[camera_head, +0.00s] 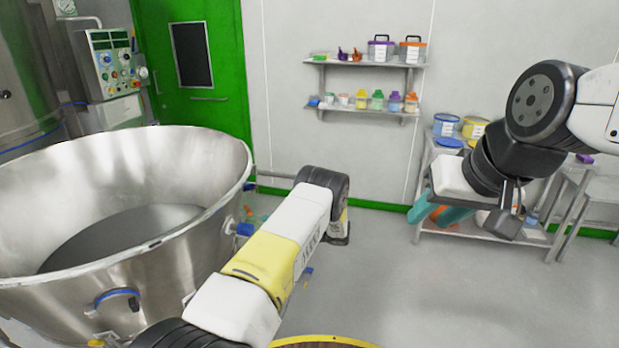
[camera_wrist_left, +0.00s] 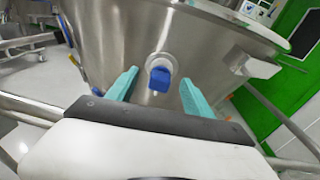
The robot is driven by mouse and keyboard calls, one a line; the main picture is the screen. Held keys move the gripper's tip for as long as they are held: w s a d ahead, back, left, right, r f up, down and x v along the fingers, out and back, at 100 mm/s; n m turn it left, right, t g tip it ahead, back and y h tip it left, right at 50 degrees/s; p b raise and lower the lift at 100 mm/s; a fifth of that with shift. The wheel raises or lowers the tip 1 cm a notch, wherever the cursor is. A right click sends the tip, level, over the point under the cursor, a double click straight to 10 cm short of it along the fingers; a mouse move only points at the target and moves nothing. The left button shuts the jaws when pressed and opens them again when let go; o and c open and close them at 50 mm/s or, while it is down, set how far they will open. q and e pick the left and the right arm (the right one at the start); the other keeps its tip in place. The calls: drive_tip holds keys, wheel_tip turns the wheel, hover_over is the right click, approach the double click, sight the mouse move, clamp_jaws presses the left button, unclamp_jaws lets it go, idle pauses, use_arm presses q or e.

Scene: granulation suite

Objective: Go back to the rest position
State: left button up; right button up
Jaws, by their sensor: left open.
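My left arm (camera_head: 285,235) reaches up from the bottom of the head view, and its gripper is hidden there. In the left wrist view my left gripper (camera_wrist_left: 155,88) is open, its two teal fingers apart with nothing held. Beyond them is a blue-capped knob (camera_wrist_left: 160,78) on the wall of the big steel bowl (camera_wrist_left: 130,30). I cannot tell the gap between fingers and knob. My right gripper (camera_head: 440,208) is at the right in the head view, in front of the shelf table. Its teal fingers look apart, with something orange showing between them.
The steel bowl (camera_head: 180,265) fills the left of the head view, close to my left arm. A shelf table (camera_head: 500,230) with tubs stands at the right. Wall shelves (camera_head: 362,63) hold several bottles. A green door (camera_head: 200,75) is at the back. The middle floor (camera_head: 390,280) is clear.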

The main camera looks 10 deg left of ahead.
use_arm(q)
drive_tip(key=s+r+n+g+h, duration=0.1)
drive_tip(key=s+r+n+h, duration=0.25)
drive_tip(key=r, duration=0.35)
drive_tip(key=s+a+r+n+g+h, duration=0.1)
drive_tip(key=s+r+n+h, duration=0.2)
drive_tip(key=s+r, duration=0.3)
drive_tip(key=s+r+n+g+h, duration=0.1)
drive_tip(key=s+r+n+h, duration=0.25)
drive_tip(key=r, duration=0.45)
drive_tip(key=s+d+r+n+t+h, duration=0.2)
drive_tip(key=s+d+r+h, duration=0.1)
drive_tip(key=s, duration=0.5)
drive_tip(key=s+d+r+n+t+h, duration=0.3)
drive_tip(key=s+d+r, duration=0.1)
drive_tip(key=s, duration=0.3)
drive_tip(key=s+d+r+n+t+h, duration=0.2)
drive_tip(key=s+d+r+n+h, duration=0.1)
drive_tip(key=s+r, duration=0.3)
drive_tip(key=s+d, duration=0.1)
drive_tip(key=s, duration=0.1)
drive_tip(key=shift+s+t, duration=0.3)
drive_tip(key=shift+t, duration=0.1)
